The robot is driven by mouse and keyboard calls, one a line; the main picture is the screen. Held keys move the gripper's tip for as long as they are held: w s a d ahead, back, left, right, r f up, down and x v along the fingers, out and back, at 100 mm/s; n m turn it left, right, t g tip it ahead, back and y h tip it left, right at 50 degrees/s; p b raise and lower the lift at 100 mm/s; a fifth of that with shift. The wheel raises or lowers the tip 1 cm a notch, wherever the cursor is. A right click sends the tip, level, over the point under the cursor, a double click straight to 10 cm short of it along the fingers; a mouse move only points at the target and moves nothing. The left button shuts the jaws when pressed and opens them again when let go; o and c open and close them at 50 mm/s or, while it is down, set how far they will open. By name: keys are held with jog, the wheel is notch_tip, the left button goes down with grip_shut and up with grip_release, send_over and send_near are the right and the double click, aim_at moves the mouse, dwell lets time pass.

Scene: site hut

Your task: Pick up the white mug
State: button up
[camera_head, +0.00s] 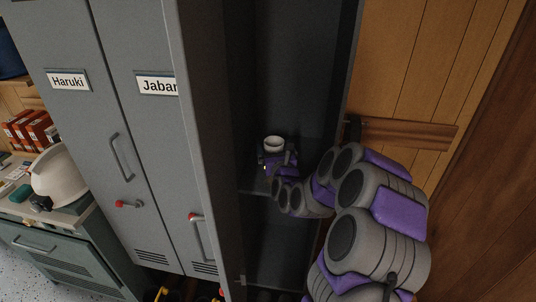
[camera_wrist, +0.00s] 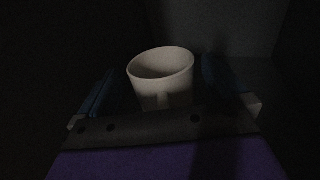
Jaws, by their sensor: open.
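The white mug (camera_wrist: 163,88) stands upright inside a dark locker compartment. In the wrist view it sits between the two fingers of my gripper (camera_wrist: 165,103), with a visible gap on each side. Its lower part is hidden behind the gripper's palm. In the head view the mug (camera_head: 274,143) shows small, just beyond my gripper (camera_head: 276,158), on the locker's shelf (camera_head: 252,187). My gripper is open and holds nothing. Shadow hides the contact between mug and shelf.
My arm reaches into the open locker (camera_head: 293,60) from the right. The locker's side wall stands close on the left, beside shut doors labelled Haruki (camera_head: 68,80) and Jabar (camera_head: 157,86). A white helmet (camera_head: 58,175) rests on a cabinet at the far left. A wooden wall (camera_head: 420,70) is at the right.

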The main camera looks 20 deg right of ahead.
jog(key=shift+s+d, duration=0.1)
jog(key=shift+d, duration=0.45)
jog(key=shift+c, duration=1)
jog(key=shift+a+r, duration=0.1)
jog(key=shift+a, duration=0.6)
jog(key=c, duration=0.5)
jog(key=shift+a, duration=0.2)
jog(key=shift+c, duration=1.3)
jog(key=shift+d, duration=0.35)
jog(key=c, duration=0.3)
jog(key=shift+d, duration=0.35)
jog(key=shift+c, duration=0.2)
